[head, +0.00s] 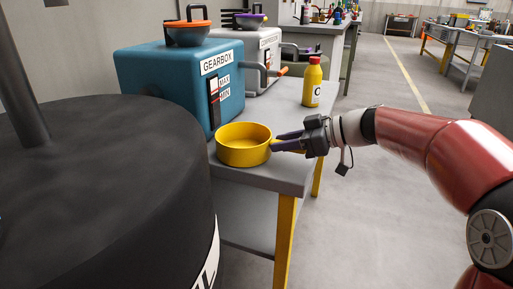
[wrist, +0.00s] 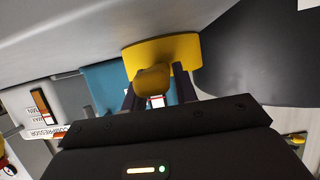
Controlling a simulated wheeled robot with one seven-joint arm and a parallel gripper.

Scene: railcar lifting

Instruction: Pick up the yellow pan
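The yellow pan (head: 243,146) sits upright on the near end of the grey workbench in the head view, its handle pointing right toward my gripper. My gripper (head: 284,141) reaches in from the right at about the handle's height. In the wrist view the pan (wrist: 180,52) is at the top, and its rounded handle (wrist: 153,79) lies between the two dark fingers of my gripper (wrist: 156,84). The fingers are apart, with a little background showing beside the handle. Any contact with the handle is hard to make out.
A blue gearbox box (head: 170,82) stands behind the pan, with a grey compressor box (head: 262,48) beyond. A yellow bottle with a red cap (head: 312,84) stands at the bench's right edge. A large black drum (head: 100,180) fills the left foreground.

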